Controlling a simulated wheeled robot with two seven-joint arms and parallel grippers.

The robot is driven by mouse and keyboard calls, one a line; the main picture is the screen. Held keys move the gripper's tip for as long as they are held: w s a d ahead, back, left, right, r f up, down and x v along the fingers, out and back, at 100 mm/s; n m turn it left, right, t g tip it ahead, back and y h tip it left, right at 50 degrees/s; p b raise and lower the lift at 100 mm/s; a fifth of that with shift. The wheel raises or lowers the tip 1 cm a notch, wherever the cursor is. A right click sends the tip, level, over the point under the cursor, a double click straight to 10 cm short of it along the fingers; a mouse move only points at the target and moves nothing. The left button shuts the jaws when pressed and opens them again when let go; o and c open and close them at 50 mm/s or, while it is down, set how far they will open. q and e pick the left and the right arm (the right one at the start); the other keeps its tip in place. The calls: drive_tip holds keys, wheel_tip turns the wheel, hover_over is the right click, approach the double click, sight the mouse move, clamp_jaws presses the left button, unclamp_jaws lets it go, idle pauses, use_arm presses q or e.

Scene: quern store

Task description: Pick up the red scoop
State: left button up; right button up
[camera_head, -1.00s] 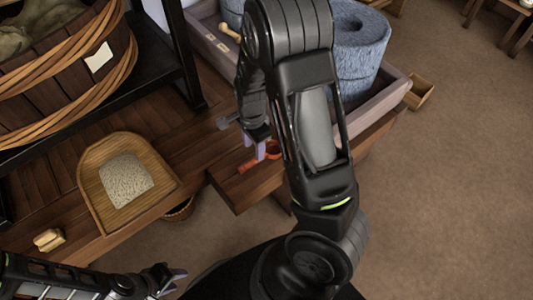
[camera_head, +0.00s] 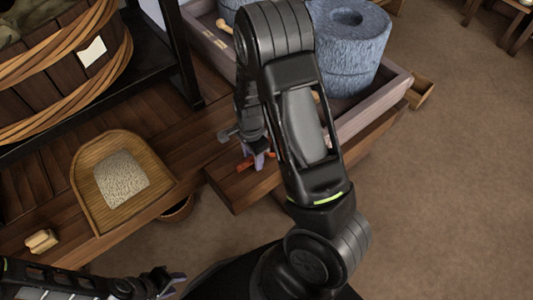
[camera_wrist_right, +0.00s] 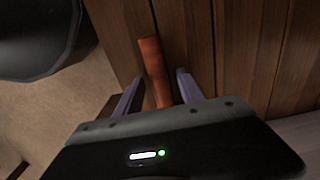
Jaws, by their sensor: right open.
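The red scoop (camera_head: 246,165) lies on the wooden bench beside the stone quern's trough, mostly hidden by my right gripper in the head view. In the right wrist view its red handle (camera_wrist_right: 155,70) runs between my two fingers. My right gripper (camera_head: 254,161) is open and low over the scoop; in the wrist view its fingers (camera_wrist_right: 157,92) stand on either side of the handle, apart from it. My left gripper (camera_head: 176,283) is at the bottom left, away from the scoop; its jaws are too small to judge.
A woven winnowing tray (camera_head: 83,187) with grain lies on the bench at left, with a small wooden block (camera_head: 42,241) near it. The quern stone (camera_head: 350,45) stands in a trough (camera_head: 375,105) behind my right arm. A large wooden tub (camera_head: 60,75) stands at upper left.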

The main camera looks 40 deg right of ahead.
drive_tip(key=shift+c, duration=0.4)
clamp_jaws()
idle(0.5)
